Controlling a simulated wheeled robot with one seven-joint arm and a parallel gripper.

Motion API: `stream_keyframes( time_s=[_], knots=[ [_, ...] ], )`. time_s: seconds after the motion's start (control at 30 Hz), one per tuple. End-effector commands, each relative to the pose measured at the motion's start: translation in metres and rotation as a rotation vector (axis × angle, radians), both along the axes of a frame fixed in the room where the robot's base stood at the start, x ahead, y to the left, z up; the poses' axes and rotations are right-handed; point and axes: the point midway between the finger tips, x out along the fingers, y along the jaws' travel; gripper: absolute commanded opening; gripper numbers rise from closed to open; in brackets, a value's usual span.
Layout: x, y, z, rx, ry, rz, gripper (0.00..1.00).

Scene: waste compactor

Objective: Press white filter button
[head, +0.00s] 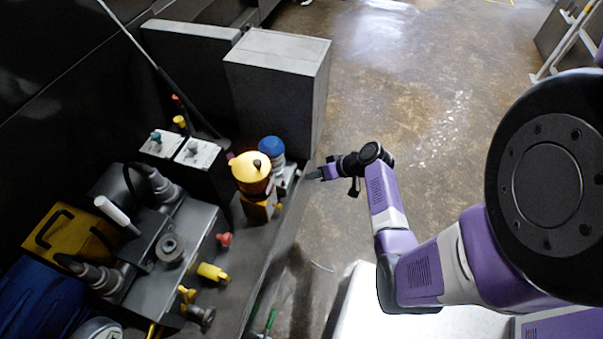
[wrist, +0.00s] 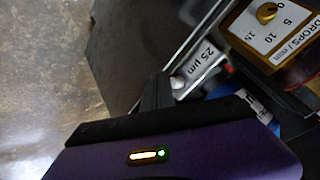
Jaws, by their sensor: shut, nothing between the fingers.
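The white filter button (wrist: 178,83) shows in the wrist view as a small pale knob at the lower end of a silver plate (wrist: 205,66) marked 25 µm. My gripper (wrist: 160,85) is shut and empty, with its dark fingertips just left of the button. I cannot tell whether they touch it. In the head view my gripper (head: 311,176) points left at the edge of the machine, close to the blue-capped filter unit (head: 271,148). The button itself is too small to make out there.
A yellow-topped lubricator (head: 252,168) stands beside the filter; its drops-per-minute dial (wrist: 267,13) shows in the wrist view. A grey box (head: 285,75) rises behind. Red and yellow valve knobs (head: 212,272) sit in front. The floor (head: 420,100) to the right is open.

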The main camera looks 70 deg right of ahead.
Motion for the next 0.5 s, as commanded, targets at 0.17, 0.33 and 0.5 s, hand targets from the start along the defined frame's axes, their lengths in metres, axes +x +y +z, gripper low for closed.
stream_keyframes(
  time_s=[0.17,0.33,0.5],
  knots=[
    [0.006,0.0006,0.0001,0.0,0.0,0.0,0.0],
    [0.0063,0.0004,0.0001,0.001,0.0,-0.001,0.0],
    [0.0064,0.0005,0.0002,0.0,0.0,0.0,0.0]
  ],
)
